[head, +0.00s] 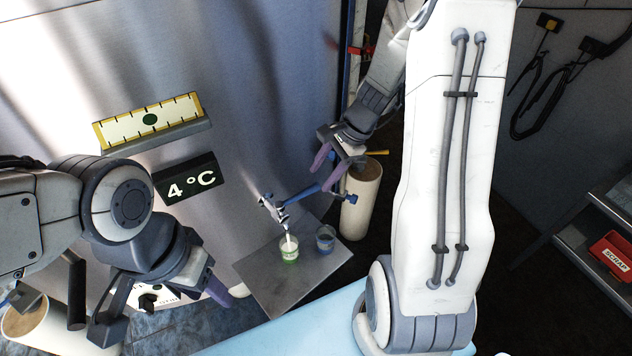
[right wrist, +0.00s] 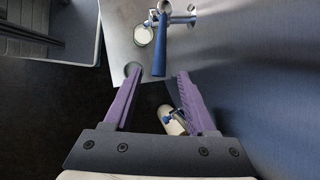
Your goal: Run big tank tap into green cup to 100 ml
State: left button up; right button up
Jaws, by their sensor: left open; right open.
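The tap (head: 273,207) sticks out of the big steel tank (head: 240,110), with its long blue lever (head: 306,194) pointing right. A white stream runs from its spout into the green cup (head: 289,251), which stands upright on a grey shelf plate (head: 283,288). White liquid shows inside the cup in the right wrist view (right wrist: 143,36); its level against any mark is too small to read. My right gripper (head: 332,170) is open by the lever's free end; in the wrist view the lever (right wrist: 159,50) ends between its fingertips, untouched. My left gripper (head: 165,314) is open and empty at lower left.
A blue cup (head: 325,239) stands on the plate right of the green one. A cream cylinder (head: 361,200) stands behind the plate. A red scrap bin (head: 612,254) is far right.

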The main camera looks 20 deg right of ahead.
jog(key=v, duration=0.6)
dwell(7.4)
